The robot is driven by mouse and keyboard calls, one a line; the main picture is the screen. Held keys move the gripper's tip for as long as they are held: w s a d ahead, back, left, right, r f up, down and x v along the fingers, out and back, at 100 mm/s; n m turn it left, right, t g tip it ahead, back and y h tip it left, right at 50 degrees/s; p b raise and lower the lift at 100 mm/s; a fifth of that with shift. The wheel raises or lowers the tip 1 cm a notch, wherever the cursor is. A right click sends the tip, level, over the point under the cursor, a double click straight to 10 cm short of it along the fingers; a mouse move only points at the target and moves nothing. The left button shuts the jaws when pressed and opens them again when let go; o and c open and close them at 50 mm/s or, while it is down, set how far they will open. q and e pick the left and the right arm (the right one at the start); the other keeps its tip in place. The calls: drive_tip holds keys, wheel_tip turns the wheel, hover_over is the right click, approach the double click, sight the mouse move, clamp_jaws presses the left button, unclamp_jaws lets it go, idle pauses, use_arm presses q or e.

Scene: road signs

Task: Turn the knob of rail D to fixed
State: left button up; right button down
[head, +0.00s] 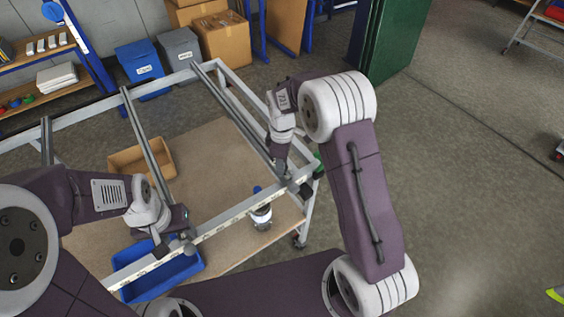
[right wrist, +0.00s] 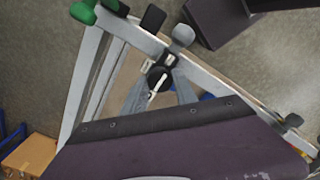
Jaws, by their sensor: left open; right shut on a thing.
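A wheeled metal frame carries several grey rails (head: 147,140) between a far beam and a near beam (head: 235,212) with small markings too small to read. My right gripper (head: 281,166) is at the near end of the rightmost rail (head: 235,112). In the right wrist view, my right gripper (right wrist: 158,92) is shut on a dark round knob (right wrist: 156,76) with a white pointer, between its grey fingers. Which setting the pointer marks cannot be read. My left gripper (head: 174,232) is open at the near beam, close to a grey knob (head: 190,248).
Under the frame, a wooden shelf (head: 205,165) holds a tan bin (head: 158,158), a blue bin (head: 180,275) and a bottle (head: 261,214). Behind are a blue box (head: 138,70), a grey box (head: 180,50) and cartons (head: 223,40).

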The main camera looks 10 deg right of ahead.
use_arm(q)
drive_tip(key=shift+r, duration=0.2)
use_arm(e)
drive_tip(key=shift+r+m, duration=0.1)
drive_tip(key=shift+m, duration=0.2)
use_arm(q)
drive_tip(key=shift+r+p, duration=0.6)
drive_tip(key=shift+p, duration=0.2)
use_arm(e)
drive_tip(key=m, duration=0.3)
drive_tip(key=m+p, duration=0.1)
drive_tip(key=m, duration=0.3)
drive_tip(key=shift+r+m, duration=0.1)
drive_tip(key=shift+m, duration=0.2)
drive_tip(key=m+p, duration=0.1)
drive_tip(key=m, duration=0.3)
drive_tip(key=shift+w+m, duration=0.1)
drive_tip(key=shift+m, duration=0.2)
use_arm(q)
wheel_tip(320, 180, up, 3)
drive_tip(key=shift+f+p, duration=0.1)
drive_tip(key=shift+p, duration=0.3)
use_arm(e)
drive_tip(key=m, duration=0.4)
drive_tip(key=shift+m, duration=0.4)
drive_tip(key=c, duration=1)
unclamp_jaws()
drive_tip(key=shift+o, duration=0.2)
drive_tip(key=shift+a, duration=0.1)
